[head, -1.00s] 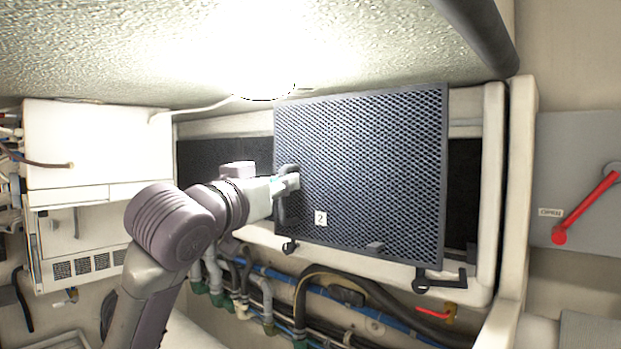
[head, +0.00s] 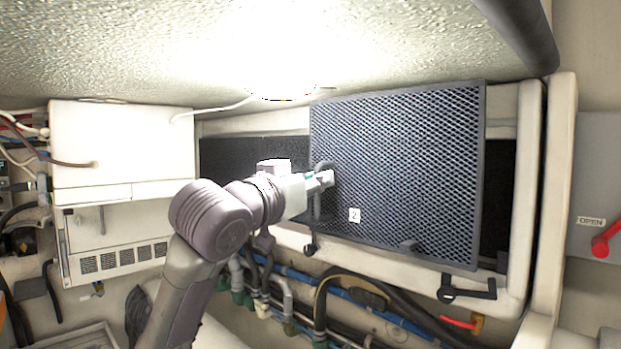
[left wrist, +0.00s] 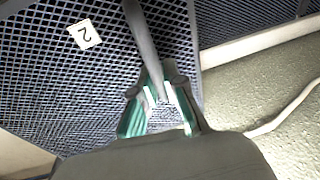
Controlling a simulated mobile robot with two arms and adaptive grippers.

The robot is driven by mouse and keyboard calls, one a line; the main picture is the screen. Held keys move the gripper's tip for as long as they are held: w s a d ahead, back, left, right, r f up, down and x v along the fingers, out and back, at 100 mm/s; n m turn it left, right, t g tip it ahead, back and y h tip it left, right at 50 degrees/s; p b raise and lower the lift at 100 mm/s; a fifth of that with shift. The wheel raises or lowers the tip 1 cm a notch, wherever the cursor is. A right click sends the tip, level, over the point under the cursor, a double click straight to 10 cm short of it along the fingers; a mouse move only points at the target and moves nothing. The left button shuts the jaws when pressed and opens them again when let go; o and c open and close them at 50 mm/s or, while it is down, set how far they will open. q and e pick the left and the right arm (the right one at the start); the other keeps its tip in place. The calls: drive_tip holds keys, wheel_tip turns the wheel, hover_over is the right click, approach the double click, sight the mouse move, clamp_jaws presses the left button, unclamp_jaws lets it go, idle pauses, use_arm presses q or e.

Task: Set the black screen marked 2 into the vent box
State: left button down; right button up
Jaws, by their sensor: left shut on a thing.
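The black screen marked 2 (head: 405,170) is a square mesh panel, slightly tilted in the head view, with a white label near its lower left. My left gripper (head: 325,180) is shut on the handle at its left edge. In the left wrist view the fingers (left wrist: 160,105) close around the dark handle bar, with the screen (left wrist: 60,80) behind. The vent box (head: 527,190) is a cream frame behind the screen, its dark opening showing on the right. Whether the screen touches the frame cannot be told. My right gripper is not in view.
Another dark mesh panel (head: 245,160) sits in the left part of the box. Latches (head: 468,291) line the lower rim. Hoses and cables (head: 330,300) run below. A white cabinet (head: 120,150) stands left, and a red lever (head: 607,242) is at right.

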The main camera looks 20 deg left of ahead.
sight(340, 176)
use_arm(q)
drive_tip(key=shift+w+d+r, duration=0.15)
drive_tip(key=shift+w+d, duration=0.1)
drive_tip(key=shift+w, duration=0.2)
drive_tip(key=shift+p+x, duration=0.6)
drive_tip(key=shift+x, duration=0.55)
drive_tip(key=shift+w+d+p, duration=0.25)
drive_tip(key=shift+w, duration=0.25)
drive_tip(key=shift+w+d+p, duration=0.2)
drive_tip(key=shift+w+d, duration=0.1)
drive_tip(key=shift+w, duration=0.25)
drive_tip(key=d+f+x, duration=0.1)
drive_tip(key=x, duration=0.7)
drive_tip(key=shift+f, duration=0.15)
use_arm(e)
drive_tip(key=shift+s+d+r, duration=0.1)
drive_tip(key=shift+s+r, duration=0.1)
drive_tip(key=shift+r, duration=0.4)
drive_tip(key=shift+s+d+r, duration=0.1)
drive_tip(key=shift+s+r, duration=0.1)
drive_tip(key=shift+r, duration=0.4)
use_arm(q)
drive_tip(key=shift+d, duration=0.1)
